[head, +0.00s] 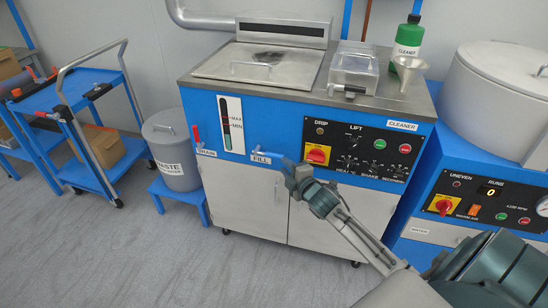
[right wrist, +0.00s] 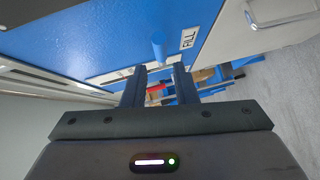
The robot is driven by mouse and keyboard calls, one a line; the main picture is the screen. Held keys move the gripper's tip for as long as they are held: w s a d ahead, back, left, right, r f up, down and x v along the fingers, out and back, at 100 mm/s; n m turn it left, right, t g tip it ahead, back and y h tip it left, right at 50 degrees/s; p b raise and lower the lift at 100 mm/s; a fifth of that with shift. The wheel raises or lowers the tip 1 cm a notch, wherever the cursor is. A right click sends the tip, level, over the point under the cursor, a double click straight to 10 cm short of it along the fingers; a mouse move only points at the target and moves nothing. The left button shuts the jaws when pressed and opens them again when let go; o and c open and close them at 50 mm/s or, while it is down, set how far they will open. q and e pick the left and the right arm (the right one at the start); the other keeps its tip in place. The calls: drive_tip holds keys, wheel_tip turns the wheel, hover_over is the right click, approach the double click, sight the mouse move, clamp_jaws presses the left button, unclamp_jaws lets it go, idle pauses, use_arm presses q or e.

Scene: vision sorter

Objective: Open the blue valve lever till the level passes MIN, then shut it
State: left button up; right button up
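The blue valve lever (head: 262,152) sits above the FILL label (head: 262,161) on the blue front of the cleaner machine. It also shows in the right wrist view (right wrist: 158,48), sticking out just beyond my fingertips. My right gripper (head: 287,166) is beside the lever; in the right wrist view (right wrist: 160,78) its two fingers are apart with nothing between them. The level gauge (head: 230,124) has MAX and MIN marks; a green part shows at its bottom, below MIN, though the exact level is too small to read. My left gripper is not in view.
A red lever (head: 196,136) marked DRAIN is left of the gauge. A control panel (head: 357,150) with knobs and buttons is right of the blue lever. A grey waste bin (head: 172,158) stands on a blue stool at left. Grey floor in front is clear.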

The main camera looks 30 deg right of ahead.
sight(274, 154)
drive_tip(key=w, duration=0.4)
drive_tip(key=w+f, duration=0.1)
drive_tip(key=w, duration=0.2)
drive_tip(key=shift+w+d+b, duration=0.1)
drive_tip(key=shift+d+b, duration=0.15)
drive_tip(key=shift+b, duration=0.05)
drive_tip(key=shift+w+f, duration=0.1)
drive_tip(key=shift+w, duration=0.5)
drive_tip(key=shift+c, duration=0.7)
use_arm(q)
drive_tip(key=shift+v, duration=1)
use_arm(e)
clamp_jaws()
